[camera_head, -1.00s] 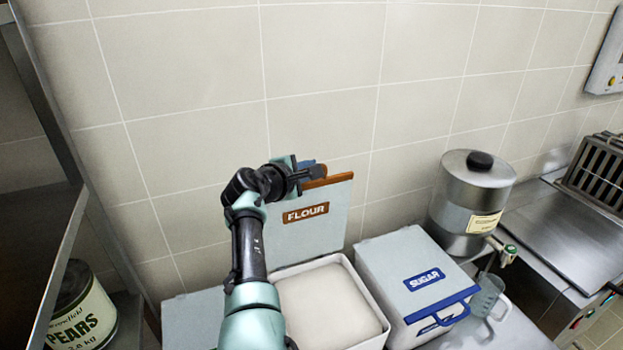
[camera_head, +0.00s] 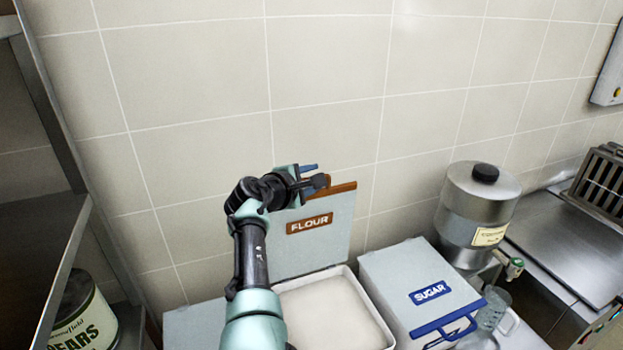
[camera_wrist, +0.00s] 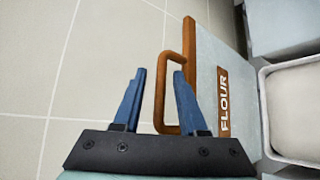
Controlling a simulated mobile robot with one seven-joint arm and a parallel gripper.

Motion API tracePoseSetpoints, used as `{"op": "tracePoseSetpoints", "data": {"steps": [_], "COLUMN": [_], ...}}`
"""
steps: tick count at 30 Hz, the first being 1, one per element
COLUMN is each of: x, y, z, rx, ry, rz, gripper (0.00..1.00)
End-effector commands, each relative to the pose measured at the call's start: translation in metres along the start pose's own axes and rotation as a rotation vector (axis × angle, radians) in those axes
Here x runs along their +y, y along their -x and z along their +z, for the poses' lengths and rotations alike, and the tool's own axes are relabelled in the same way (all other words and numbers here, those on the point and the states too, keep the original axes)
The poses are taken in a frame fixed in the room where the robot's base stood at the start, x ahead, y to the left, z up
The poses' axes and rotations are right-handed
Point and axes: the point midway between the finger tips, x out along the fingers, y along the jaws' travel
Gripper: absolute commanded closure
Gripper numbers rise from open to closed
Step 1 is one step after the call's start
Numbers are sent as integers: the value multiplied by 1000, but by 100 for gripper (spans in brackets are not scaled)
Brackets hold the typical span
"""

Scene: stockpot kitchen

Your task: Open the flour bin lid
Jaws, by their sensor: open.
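The flour bin lid (camera_head: 322,239) stands raised, about upright, against the tiled wall, with its brown FLOUR label facing out. The bin (camera_head: 379,326) below is uncovered and shows a pale, smooth fill. My gripper (camera_head: 318,176) is at the lid's top edge. In the wrist view its blue fingers (camera_wrist: 158,95) are apart. The brown handle (camera_wrist: 161,95) of the lid (camera_wrist: 207,70) shows in the space between the fingers, and the right finger overlaps the lid's edge. I cannot tell whether either finger touches the handle.
The closed sugar bin (camera_head: 405,276) stands right of the flour bin. A metal dispenser (camera_head: 478,212) and a clear jug (camera_head: 494,307) are further right. A metal shelf (camera_head: 40,235) with a pears can (camera_head: 85,315) is at the left. The wall is close behind the lid.

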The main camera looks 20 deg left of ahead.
Motion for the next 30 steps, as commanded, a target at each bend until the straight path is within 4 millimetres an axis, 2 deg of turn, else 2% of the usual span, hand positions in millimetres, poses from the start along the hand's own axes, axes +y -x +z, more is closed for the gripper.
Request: {"op": "tracePoseSetpoints", "data": {"steps": [5,11,30], "x": [-1,2,5], "y": [2,14,75], "z": [0,1,2], "rx": [0,1,1], "ry": [1,2,2], "rz": [-5,-6,-2], "gripper": [55,55,55]}}
